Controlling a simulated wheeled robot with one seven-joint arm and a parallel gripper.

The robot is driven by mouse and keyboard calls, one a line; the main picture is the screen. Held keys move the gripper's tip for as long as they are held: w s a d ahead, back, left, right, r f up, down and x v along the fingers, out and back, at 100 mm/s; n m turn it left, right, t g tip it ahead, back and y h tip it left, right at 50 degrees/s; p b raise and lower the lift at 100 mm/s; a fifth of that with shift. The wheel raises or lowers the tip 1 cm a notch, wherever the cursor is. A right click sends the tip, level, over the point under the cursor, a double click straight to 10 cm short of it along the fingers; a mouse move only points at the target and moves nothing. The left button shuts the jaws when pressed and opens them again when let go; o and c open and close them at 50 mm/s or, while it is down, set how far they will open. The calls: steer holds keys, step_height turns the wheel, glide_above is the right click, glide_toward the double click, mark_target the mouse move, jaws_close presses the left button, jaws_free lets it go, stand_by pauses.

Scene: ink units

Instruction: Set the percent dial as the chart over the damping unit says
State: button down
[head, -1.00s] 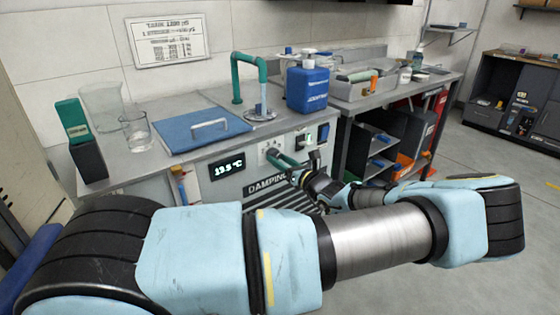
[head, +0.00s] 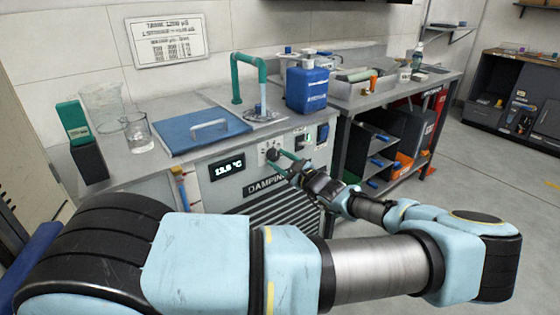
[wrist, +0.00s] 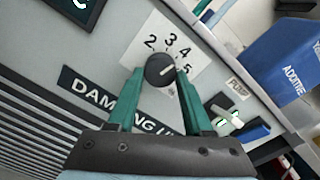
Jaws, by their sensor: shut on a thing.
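The damping unit is the grey cabinet (head: 232,192) under the counter, with a "DAMPING" label. Its percent dial (wrist: 160,70) is a round black knob on a white plate (wrist: 150,30) with the figures 2, 3, 4 and 5 showing. The knob's pale pointer line leans to the right, roughly toward 4 to 5; the exact setting is unclear. My gripper (wrist: 160,74) has its teal fingers on both sides of the knob, shut on it. It also shows in the head view (head: 282,158). The chart (head: 168,40) hangs on the wall above; its lines are too blurred to read surely.
A lit temperature display (head: 227,168) sits left of the dial. A pump switch (wrist: 228,124) sits to its right. On the counter are a blue lid (head: 200,132), a blue additive jug (head: 307,88), a green pipe (head: 236,75) and glass beakers (head: 138,132).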

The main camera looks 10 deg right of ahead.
steer(key=n+b, duration=0.1)
steer(key=n, duration=0.4)
steer(key=shift+n, duration=0.4)
stand_by(0.4)
steer(key=shift+c, duration=1.5)
jaws_free()
steer(key=shift+b, duration=0.3)
steer(key=b+v, duration=0.2)
steer(key=v, duration=0.9)
steer(key=shift+w, duration=0.1)
